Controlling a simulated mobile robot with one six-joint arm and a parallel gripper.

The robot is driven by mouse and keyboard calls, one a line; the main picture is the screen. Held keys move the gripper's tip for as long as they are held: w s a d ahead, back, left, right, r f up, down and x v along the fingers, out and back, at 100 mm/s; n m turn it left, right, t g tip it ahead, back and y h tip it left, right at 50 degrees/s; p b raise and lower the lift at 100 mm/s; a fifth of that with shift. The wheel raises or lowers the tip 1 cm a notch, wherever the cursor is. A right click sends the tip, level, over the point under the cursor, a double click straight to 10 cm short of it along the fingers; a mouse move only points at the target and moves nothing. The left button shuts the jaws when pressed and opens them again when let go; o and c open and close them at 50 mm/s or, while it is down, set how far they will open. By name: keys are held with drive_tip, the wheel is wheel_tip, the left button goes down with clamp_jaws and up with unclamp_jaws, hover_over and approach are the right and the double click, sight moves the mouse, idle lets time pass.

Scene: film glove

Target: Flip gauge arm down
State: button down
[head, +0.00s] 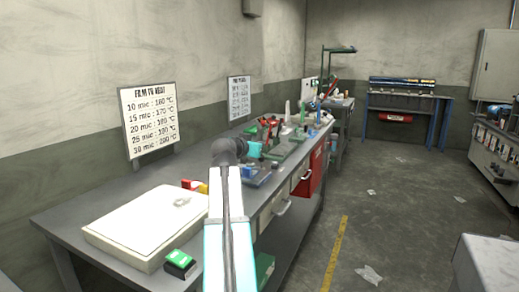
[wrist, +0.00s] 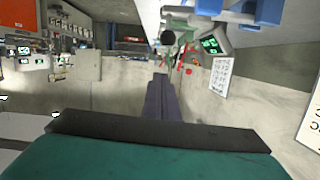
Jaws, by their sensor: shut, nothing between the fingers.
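My gripper (wrist: 160,82) shows in the wrist view as two dark fingers pressed together, empty, pointing away from the camera. In the wrist view, which looks upside down, a small device with a lit green display (wrist: 210,44) is beyond the fingertips, to their right. It may be the gauge; I cannot make out its arm or whether that arm is up or down. In the head view my arm reaches over the workbench (head: 75,222), and the fingertips cannot be made out. The gripper looks apart from everything on the bench.
A white board (head: 140,228) lies on the near bench end, with a small green-topped box (head: 180,262) at its right corner. Red and green tools (head: 268,130) crowd the bench farther back. A temperature sign (head: 148,118) stands at the wall. The floor (head: 380,215) to the right is mostly open.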

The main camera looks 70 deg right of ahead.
drive_tip(key=v, duration=0.8)
drive_tip(key=shift+r, duration=0.15)
idle(0.4)
